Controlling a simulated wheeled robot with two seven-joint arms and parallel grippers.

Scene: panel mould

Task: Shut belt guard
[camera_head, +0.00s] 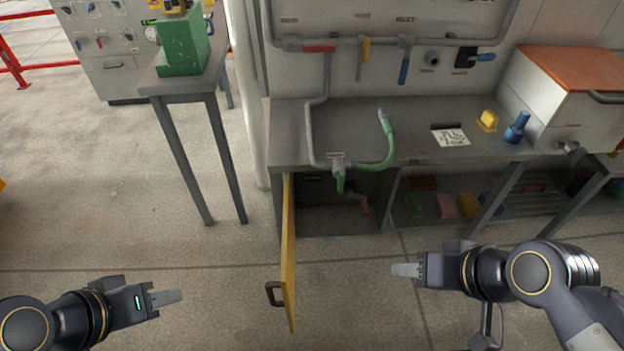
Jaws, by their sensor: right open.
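The belt guard looks to be the yellow hinged door (288,255) under the bench. It stands swung open towards me, seen nearly edge-on, with the dark cabinet opening (325,205) uncovered to its right. A dark handle (273,293) sticks out from the door's left face near its free end. My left gripper (168,298) is left of the handle, apart from it; its fingers overlap in view, so its opening cannot be made out. My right gripper (405,270) is to the right of the door, open and empty, touching nothing.
The grey bench (285,130) carries a green hose (385,150), a white card (452,137), a yellow item (488,120) and a blue item (517,127). A shelf below holds several objects. A green box (183,45) stands on a side table. The floor around the door is clear.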

